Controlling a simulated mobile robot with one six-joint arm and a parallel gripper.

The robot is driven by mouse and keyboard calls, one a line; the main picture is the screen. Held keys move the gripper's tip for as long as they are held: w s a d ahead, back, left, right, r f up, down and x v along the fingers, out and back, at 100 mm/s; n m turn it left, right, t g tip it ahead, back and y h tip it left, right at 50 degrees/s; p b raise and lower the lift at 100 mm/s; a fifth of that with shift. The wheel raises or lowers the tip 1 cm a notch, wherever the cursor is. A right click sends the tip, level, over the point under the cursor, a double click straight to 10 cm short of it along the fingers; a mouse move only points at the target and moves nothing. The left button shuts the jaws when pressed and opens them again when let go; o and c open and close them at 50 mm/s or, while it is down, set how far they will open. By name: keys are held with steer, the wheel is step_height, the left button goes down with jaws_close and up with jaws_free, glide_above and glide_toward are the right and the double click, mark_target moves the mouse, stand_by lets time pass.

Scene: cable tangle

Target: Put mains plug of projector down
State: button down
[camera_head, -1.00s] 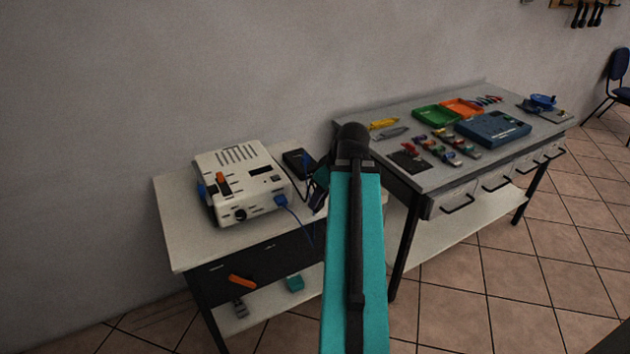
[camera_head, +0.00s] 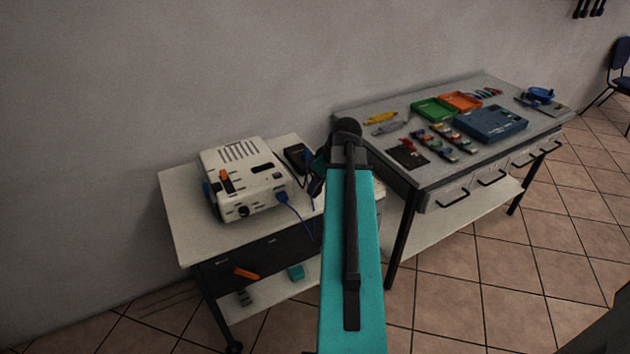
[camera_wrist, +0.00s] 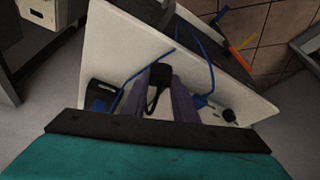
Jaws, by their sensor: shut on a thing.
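In the wrist view my gripper (camera_wrist: 167,98) is shut on a black plug (camera_wrist: 159,76), with a dark cord looping below it. The plug is over the pale table top; I cannot tell whether it touches it. In the head view my arm hides most of the gripper and the plug. The white projector (camera_head: 243,178) stands on the small table's left part, with a blue cable (camera_head: 296,208) plugged into its front. The blue cable also runs over the table in the wrist view (camera_wrist: 196,42).
A black box (camera_head: 297,156) sits behind and right of the projector, and left of the gripper in the wrist view (camera_wrist: 103,93). The small table (camera_head: 185,205) has bare room at its left. A grey workbench (camera_head: 395,160) with trays and tools stands close to the right.

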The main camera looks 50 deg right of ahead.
steer(key=shift+w+d+f+p, duration=0.15)
steer(key=shift+w+d+p, duration=0.15)
steer(key=shift+w+d, duration=0.75)
steer(key=shift+w+d+f+p, duration=0.1)
steer(key=shift+w+d+p, duration=0.15)
steer(key=shift+w+d, duration=0.7)
steer(key=shift+w+a+f, duration=0.1)
steer(key=shift+w+a, duration=0.05)
steer(key=shift+f+p, duration=0.55)
steer(key=shift+f, duration=1.1)
steer(key=shift+f, duration=0.15)
steer(key=c, duration=1.4)
jaws_free()
steer(key=shift+r, duration=0.25)
steer(key=b+v, duration=0.1)
steer(key=v, duration=1)
steer(key=shift+r+b, duration=0.4)
steer(key=shift+s, duration=0.25)
